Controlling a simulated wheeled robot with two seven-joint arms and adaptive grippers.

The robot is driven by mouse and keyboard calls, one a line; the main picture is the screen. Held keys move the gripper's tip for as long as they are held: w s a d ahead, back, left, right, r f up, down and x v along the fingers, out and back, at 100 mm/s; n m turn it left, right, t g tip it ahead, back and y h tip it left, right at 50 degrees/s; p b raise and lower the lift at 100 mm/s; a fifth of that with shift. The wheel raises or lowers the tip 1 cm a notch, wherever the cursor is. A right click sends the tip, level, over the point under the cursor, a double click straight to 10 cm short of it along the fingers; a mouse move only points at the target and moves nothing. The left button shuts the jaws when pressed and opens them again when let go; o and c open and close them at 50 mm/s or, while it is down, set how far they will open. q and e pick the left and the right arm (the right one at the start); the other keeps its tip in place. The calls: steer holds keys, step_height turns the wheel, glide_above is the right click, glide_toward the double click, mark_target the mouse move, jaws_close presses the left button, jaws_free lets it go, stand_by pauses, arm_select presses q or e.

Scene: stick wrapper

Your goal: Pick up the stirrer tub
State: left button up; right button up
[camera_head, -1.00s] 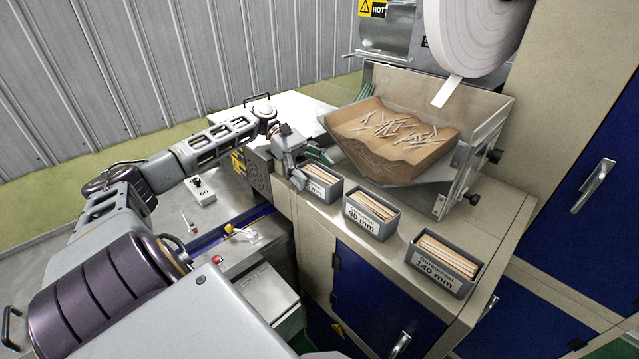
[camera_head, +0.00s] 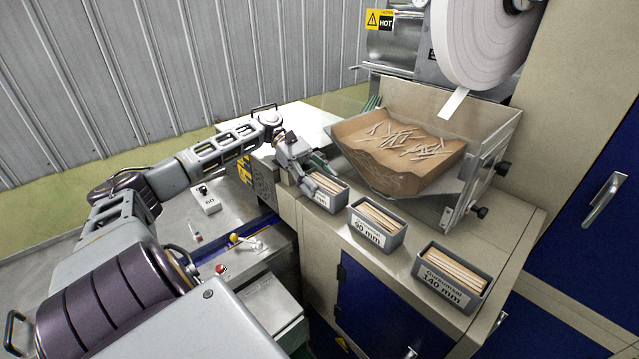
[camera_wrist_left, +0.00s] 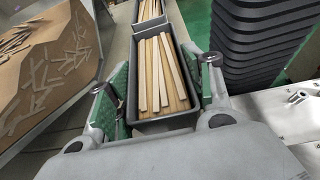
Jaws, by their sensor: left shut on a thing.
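The nearest-left stirrer tub (camera_head: 343,200) is a small grey open box full of wooden sticks, at the left end of a row on the beige machine ledge. Its front label is partly covered by my gripper. My left gripper (camera_head: 306,178) reaches in from the left and is shut on this tub. In the left wrist view the tub (camera_wrist_left: 160,125) lies between the two green-padded fingers (camera_wrist_left: 165,97), one on each long side. The tub looks upright; I cannot tell whether it is off the ledge. My right gripper is out of view.
Two more stick tubs stand to the right, a middle one (camera_head: 376,222) and a 140 mm one (camera_head: 449,277). A hopper tray (camera_head: 480,160) with loose sticks stands close behind.

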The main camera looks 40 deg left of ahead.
arm_select(q)
step_height(320, 180, up, 6)
steer(key=shift+s+b, duration=0.15)
steer(key=shift+b, duration=0.25)
steer(key=shift+s+b, duration=0.3)
steer(key=shift+s, duration=0.2)
steer(key=shift+s+a+b, duration=0.1)
steer(key=shift+s+b, duration=0.25)
steer(key=shift+s, duration=0.25)
steer(key=shift+s, duration=0.15)
steer(key=s+a+b, duration=0.1)
steer(key=s+b, duration=0.1)
steer(key=s, duration=1.4)
steer(key=shift+s+a, duration=0.2)
steer(key=shift+s, duration=0.15)
steer(key=shift+r, duration=0.1)
